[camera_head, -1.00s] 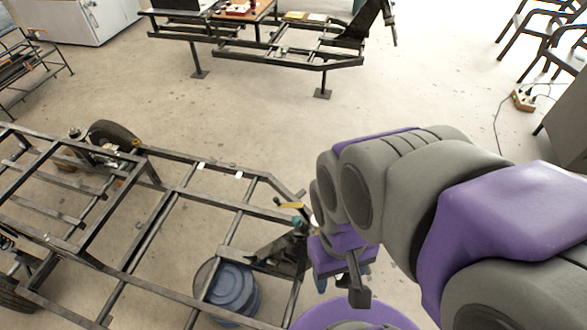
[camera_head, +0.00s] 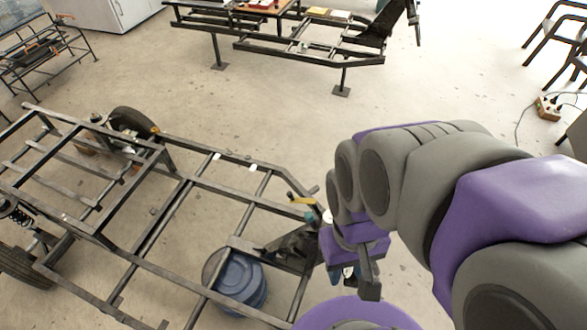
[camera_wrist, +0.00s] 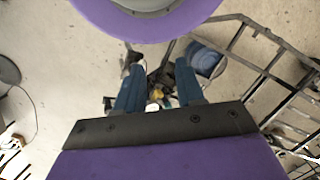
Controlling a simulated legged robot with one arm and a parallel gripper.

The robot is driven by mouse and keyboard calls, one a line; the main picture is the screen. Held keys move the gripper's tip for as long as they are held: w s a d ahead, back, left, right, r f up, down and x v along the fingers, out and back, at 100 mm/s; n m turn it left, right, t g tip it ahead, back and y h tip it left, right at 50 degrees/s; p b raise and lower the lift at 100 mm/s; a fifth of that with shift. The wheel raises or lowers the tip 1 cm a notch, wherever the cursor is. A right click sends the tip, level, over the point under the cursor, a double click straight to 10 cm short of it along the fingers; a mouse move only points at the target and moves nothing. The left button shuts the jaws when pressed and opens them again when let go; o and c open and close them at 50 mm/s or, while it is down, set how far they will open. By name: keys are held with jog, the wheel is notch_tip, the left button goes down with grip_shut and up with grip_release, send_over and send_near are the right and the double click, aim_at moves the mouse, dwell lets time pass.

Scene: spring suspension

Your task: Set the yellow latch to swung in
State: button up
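The yellow latch (camera_head: 303,201) is a small bar near the front corner of the dark metal kart frame (camera_head: 215,205), just left of my arm. In the wrist view, a small yellow piece (camera_wrist: 157,93) shows between my fingers and appears to be the latch. It is too small there to tell how it is turned. My gripper (camera_wrist: 160,72) has its two blue fingers apart, with nothing held between them. In the head view my arm hides most of the gripper, beside the frame's corner. I cannot tell how far the fingertips are from the latch.
A blue lidded bucket (camera_head: 238,282) stands under the frame near the corner. A wheel (camera_head: 133,122) sits at the frame's far side. A second frame (camera_head: 310,50) stands on legs at the back. Open concrete floor (camera_head: 260,120) lies between the two frames.

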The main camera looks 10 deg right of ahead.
jog(key=shift+n+y, duration=0.5)
jog(key=shift+n, duration=0.3)
jog(key=w, duration=0.8)
jog(key=shift+w+a+r, duration=0.1)
jog(key=shift+a+r, duration=0.25)
grip_shut()
jog(key=w+d+f+n+y+p, duration=0.1)
jog(key=w+f+n+y, duration=0.15)
jog(key=w, duration=1.15)
jog(key=w+d+f+n+y+p, duration=0.1)
jog(key=w+d+f, duration=0.3)
jog(key=w+f, duration=0.4)
jog(key=w+d+f+n+t+y+p, duration=0.1)
jog(key=w+d+f+n, duration=0.2)
jog(key=w+f, duration=0.6)
jog(key=shift+w+d+f+n, duration=0.15)
jog(key=shift+w+d+n, duration=0.25)
jog(key=shift+w, duration=0.65)
